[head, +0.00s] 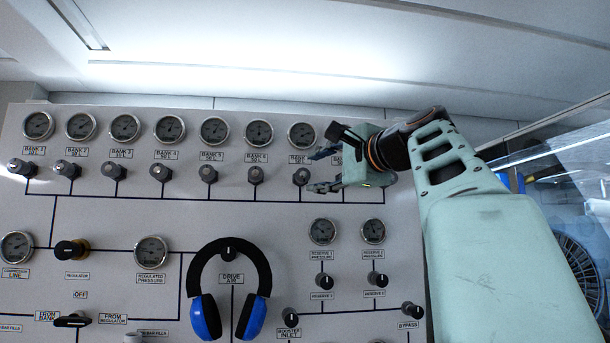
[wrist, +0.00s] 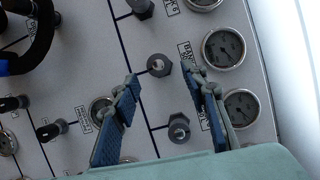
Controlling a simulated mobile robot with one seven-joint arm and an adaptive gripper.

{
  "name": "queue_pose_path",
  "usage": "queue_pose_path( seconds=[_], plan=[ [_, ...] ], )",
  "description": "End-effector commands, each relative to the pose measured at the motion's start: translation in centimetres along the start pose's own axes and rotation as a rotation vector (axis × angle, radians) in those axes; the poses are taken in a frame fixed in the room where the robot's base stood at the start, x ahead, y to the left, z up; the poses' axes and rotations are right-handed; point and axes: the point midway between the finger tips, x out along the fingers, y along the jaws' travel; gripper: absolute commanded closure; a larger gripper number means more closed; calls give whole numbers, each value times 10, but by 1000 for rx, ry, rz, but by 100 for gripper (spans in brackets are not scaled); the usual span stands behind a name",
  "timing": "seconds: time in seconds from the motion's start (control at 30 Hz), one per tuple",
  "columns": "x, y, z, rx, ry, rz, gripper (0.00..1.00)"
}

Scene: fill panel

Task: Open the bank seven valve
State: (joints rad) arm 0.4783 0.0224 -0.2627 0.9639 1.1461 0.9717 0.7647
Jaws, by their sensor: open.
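The bank seven valve (head: 301,177) is a small dark knob below the bank seven gauge (head: 301,135), whose label my gripper partly covers. My gripper (head: 317,170) is open, just right of this knob in the head view, with blue-padded fingers pointing at the panel. In the wrist view, the bank seven knob (wrist: 158,65) shows between and slightly beyond the fingertips of my gripper (wrist: 160,74), with nothing held. I cannot tell whether a finger touches it. The bank eight knob (wrist: 179,127) lies nearer the palm between the fingers; my gripper hides it in the head view.
The bank six knob (head: 255,175) stands to the left in the same row. Blue and black headphones (head: 207,315) hang on the panel (head: 110,210) below. Small reserve knobs (head: 324,281) sit lower right. The panel's right edge is behind my arm.

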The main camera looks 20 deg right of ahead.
Motion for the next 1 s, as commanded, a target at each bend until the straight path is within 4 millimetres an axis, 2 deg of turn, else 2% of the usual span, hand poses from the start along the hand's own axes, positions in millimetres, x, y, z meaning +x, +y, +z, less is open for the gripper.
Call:
queue_pose_path(
  seconds=[0.1,0.23,0.8,0.9,0.97,1.0],
  plan=[
    [-17,0,0,0,1,1,59],
    [-27,1,0,1,0,1,59],
    [-29,2,0,0,0,3,59],
    [-27,15,0,-6,4,25,59],
    [-25,32,-1,-14,10,57,59],
    [-23,48,-2,-20,17,87,59]
  ],
)
